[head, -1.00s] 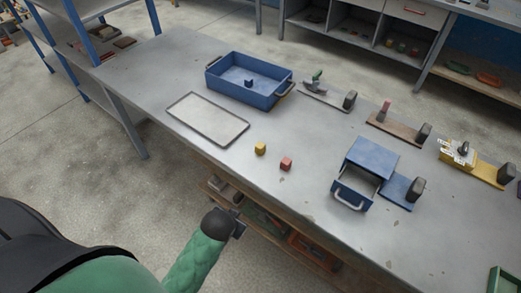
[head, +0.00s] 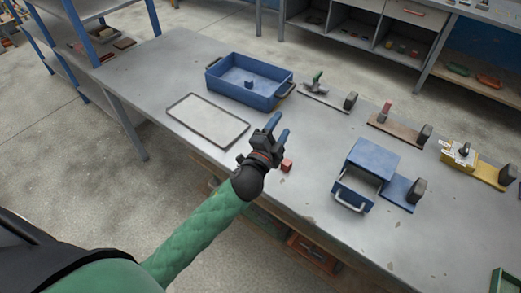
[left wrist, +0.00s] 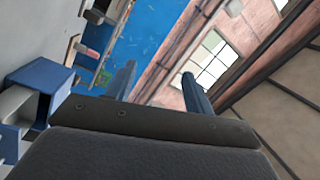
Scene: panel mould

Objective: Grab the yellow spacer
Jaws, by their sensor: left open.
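The yellow spacer is hidden in the head view now, behind my left gripper and forearm. My left gripper (head: 277,128) is over the front part of the grey table, open, with its blue fingers pointing up and away. In the left wrist view the two fingers (left wrist: 160,85) are apart with nothing between them. A red block (head: 286,166) lies on the table just right of my left wrist. My right gripper is not in view.
A grey flat tray (head: 208,119) and a blue bin (head: 230,88) holding a small dark blue block stand behind and left. A blue drawer box (head: 373,157) with its drawer pulled out stands to the right. Several clamps stand along the far side.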

